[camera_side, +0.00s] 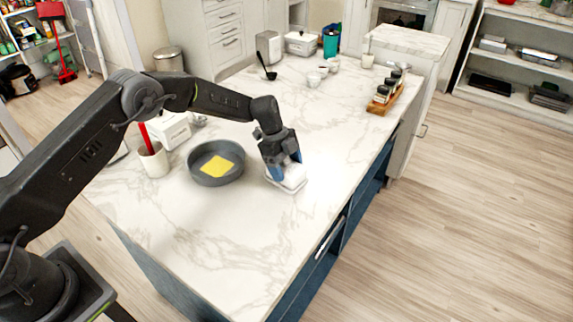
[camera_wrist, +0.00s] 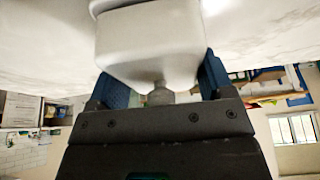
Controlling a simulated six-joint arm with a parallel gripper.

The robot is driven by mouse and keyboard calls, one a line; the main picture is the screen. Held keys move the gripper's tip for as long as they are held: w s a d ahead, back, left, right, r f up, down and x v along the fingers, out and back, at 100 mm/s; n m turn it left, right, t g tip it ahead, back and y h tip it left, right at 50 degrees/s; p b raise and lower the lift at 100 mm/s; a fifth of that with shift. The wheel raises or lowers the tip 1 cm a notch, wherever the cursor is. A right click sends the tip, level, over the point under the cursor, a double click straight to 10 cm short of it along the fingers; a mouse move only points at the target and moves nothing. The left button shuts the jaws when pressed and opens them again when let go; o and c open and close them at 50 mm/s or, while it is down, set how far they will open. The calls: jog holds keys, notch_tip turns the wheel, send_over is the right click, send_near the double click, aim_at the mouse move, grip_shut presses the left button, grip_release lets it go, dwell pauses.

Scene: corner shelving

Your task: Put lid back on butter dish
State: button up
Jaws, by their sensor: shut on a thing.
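My gripper (camera_side: 281,168) points down at the marble counter and is shut on the white butter dish lid (camera_side: 293,177). In the wrist view the lid (camera_wrist: 148,45) fills the space between the blue fingers of my gripper (camera_wrist: 160,88), with its knob toward the palm. The white base of the butter dish (camera_side: 291,188) shows as a thin rim just under the lid on the counter. The lid is over the base; I cannot tell whether it is fully seated, as my fingers hide part of it.
A grey round pan (camera_side: 203,178) with a yellow square piece (camera_side: 217,167) stands left of the dish. A white cup (camera_side: 154,160) with a red utensil is farther left. A wooden rack of jars (camera_side: 386,95) stands at the back right. The counter's front (camera_side: 235,240) is clear.

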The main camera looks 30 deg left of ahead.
dwell(0.3)
jog(key=o, duration=0.9)
jog(key=shift+o, duration=0.2)
jog(key=shift+r, duration=0.1)
jog(key=shift+r, duration=3.4)
grip_shut()
jog(key=shift+f, duration=0.2)
